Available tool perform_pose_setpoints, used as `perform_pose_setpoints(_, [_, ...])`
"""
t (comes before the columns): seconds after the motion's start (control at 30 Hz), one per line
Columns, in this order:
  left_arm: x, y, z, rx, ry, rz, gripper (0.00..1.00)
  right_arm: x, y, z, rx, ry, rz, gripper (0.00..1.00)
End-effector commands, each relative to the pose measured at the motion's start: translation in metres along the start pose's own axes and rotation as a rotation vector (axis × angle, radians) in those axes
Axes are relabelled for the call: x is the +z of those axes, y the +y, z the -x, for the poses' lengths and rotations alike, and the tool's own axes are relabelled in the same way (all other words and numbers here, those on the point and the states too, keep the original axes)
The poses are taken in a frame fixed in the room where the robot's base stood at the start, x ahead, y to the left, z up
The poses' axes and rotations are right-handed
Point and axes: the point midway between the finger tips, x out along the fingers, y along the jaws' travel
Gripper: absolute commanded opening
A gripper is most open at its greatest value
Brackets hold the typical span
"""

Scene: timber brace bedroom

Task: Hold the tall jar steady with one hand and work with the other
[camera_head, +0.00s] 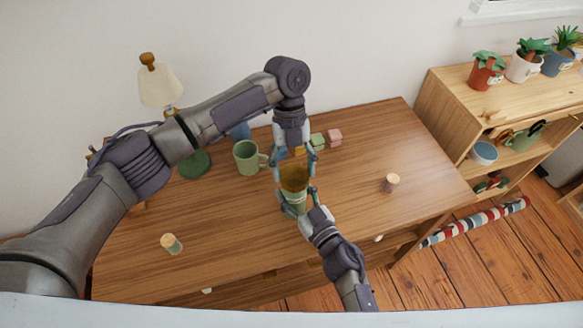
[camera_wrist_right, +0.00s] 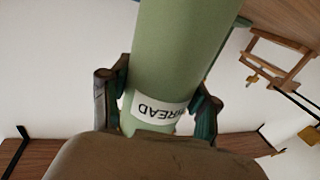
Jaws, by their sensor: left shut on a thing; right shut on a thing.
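The tall jar (camera_head: 293,199) is pale green with a brown top (camera_head: 293,177) and stands near the middle of the wooden table. My right gripper (camera_head: 298,203) is shut around its body from the front. In the right wrist view the jar (camera_wrist_right: 190,45) fills the middle between the fingers (camera_wrist_right: 160,105), with a white label whose letters appear upside down. My left gripper (camera_head: 294,165) comes down from above, its fingers on either side of the jar's brown top, and is shut on it. The jar's far side is hidden.
A green mug (camera_head: 246,158) stands left of the jar, with small blocks (camera_head: 334,137) behind. Small corked containers stand at front left (camera_head: 171,244) and right (camera_head: 391,183). A lamp (camera_head: 158,86) is at back left, a shelf (camera_head: 490,115) at right. The table's right side is mostly clear.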

Motion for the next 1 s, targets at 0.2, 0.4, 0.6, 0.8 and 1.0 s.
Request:
perform_pose_setpoints(0.2, [-0.0023, -0.0068, -0.0003, 0.228, -0.001, -0.535, 0.51, 0.0006, -0.0002, 0.0003, -0.001, -0.001, 0.002, 0.0])
perform_pose_setpoints(0.4, [-0.0037, -0.0075, -0.0012, 0.389, 0.0, -0.918, 0.51, 0.0007, -0.0002, 0.0003, -0.001, -0.002, 0.002, 0.0])
perform_pose_setpoints(0.6, [-0.004, -0.0076, -0.0016, 0.432, 0.004, -1.025, 0.51, 0.0007, -0.0003, 0.0004, -0.001, -0.002, 0.001, 0.0])
perform_pose_setpoints(0.8, [-0.0039, -0.0076, -0.0015, 0.43, 0.004, -1.022, 0.51, 0.0007, -0.0002, 0.0004, -0.001, -0.002, 0.001, 0.0])
perform_pose_setpoints(1.0, [-0.0039, -0.0077, -0.0018, 0.428, 0.003, -1.021, 0.95, 0.0008, -0.0002, 0.0004, -0.001, -0.002, 0.001, 0.0])
